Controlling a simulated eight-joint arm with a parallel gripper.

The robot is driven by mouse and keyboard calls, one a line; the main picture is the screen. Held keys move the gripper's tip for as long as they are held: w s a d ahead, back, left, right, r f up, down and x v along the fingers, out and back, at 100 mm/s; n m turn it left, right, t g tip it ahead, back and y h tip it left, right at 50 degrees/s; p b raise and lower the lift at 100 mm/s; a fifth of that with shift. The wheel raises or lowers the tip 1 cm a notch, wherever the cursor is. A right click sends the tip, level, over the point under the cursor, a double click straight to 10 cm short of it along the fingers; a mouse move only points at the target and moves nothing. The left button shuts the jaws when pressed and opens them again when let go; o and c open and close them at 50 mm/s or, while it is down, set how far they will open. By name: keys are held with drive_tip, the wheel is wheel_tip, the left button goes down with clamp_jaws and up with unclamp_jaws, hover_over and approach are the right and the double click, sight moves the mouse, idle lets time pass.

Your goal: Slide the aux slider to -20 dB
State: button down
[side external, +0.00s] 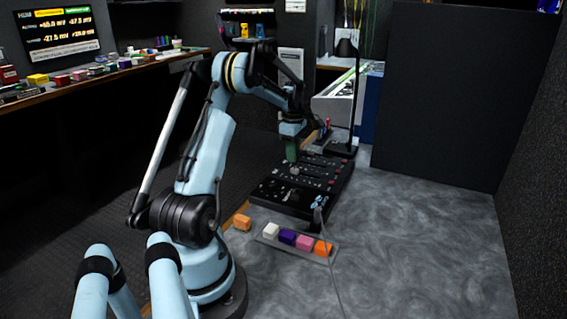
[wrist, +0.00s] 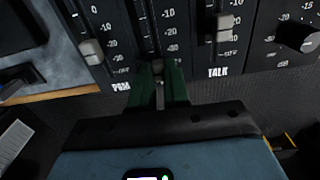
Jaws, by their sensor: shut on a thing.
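The mixing console (side external: 300,180) lies on the bench, a black panel with sliders and knobs. My gripper (side external: 292,158) points down over it, with green fingers. In the wrist view my gripper (wrist: 159,88) is shut on the grey cap of the middle slider (wrist: 158,68), at the lower part of its track. That slider's label is hidden behind the fingers, so I cannot read whether it says AUX. Its exact dB mark is too unclear to tell.
The PGM slider cap (wrist: 91,51) is close on the left and the TALK slider cap (wrist: 222,28) on the right. A knob (wrist: 298,37) is farther right. A tray with coloured blocks (side external: 297,244) and an orange block (side external: 242,222) lie before the console.

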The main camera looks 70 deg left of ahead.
sight(303, 165)
drive_tip(key=w+d, duration=0.2)
drive_tip(key=shift+w+d, duration=0.3)
drive_tip(key=c, duration=1.1)
unclamp_jaws()
wheel_tip(303, 165, up, 12)
drive_tip(key=shift+r, duration=0.1)
